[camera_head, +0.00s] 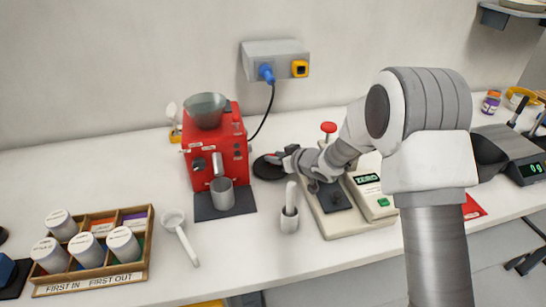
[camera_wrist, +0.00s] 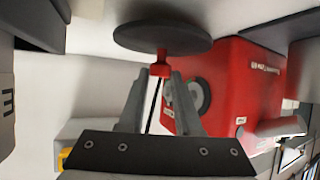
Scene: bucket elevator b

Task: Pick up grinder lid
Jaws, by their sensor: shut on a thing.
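The grinder lid (camera_head: 268,170) is a dark round disc with a small red knob. It is right of the red grinder (camera_head: 213,150) in the head view. My gripper (camera_head: 280,157) reaches it from the right and is shut on its knob. In the wrist view the lid (camera_wrist: 163,38) lies beyond the fingertips, with the red knob between the fingers of my gripper (camera_wrist: 160,75). I cannot tell whether the lid touches the counter. The grinder, with an open grey hopper (camera_head: 205,110) on top, also shows in the wrist view (camera_wrist: 245,85).
A white scale-like machine (camera_head: 345,205) stands under my forearm. A scoop (camera_head: 180,235) and a wooden rack of canisters (camera_head: 95,250) are at left. A wall socket box (camera_head: 275,55) has a hanging cable.

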